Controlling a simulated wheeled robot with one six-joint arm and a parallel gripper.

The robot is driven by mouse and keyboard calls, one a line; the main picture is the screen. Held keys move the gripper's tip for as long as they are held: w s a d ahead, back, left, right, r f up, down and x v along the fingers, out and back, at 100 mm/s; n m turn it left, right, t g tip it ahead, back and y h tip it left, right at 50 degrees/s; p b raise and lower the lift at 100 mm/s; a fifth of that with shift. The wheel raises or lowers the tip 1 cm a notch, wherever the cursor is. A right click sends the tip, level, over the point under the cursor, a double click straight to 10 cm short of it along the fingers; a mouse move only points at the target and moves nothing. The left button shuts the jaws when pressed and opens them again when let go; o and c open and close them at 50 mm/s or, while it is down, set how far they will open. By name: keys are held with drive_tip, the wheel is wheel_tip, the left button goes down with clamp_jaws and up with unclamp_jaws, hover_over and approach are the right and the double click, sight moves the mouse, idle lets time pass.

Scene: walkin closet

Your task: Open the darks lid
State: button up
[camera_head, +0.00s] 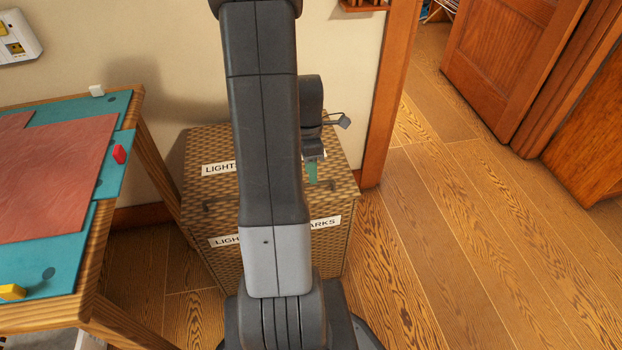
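A wicker laundry hamper (222,270) stands against the wall behind my arm. Its front has a partly covered "LIGHTS" label (224,241) and a "DARKS" label (326,223). The lights lid (205,188) is at the left of the top, with its own label. The darks lid (337,186) is at the right and looks flat and closed; my arm hides part of it. My gripper (313,158) points down over the darks lid. A small green piece (312,172) shows just below it; I cannot tell whether they touch. The finger gap is not clear.
A wooden table (118,280) with a teal mat (40,275) and a reddish-brown sheet (60,180) is close on the left. A wooden door frame (385,110) rises right of the hamper. The wooden floor (460,240) at the right is clear.

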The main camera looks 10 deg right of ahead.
drive_tip(key=shift+s+f, duration=0.25)
drive_tip(key=shift+f, duration=1)
clamp_jaws()
drive_tip(key=shift+r, duration=0.1)
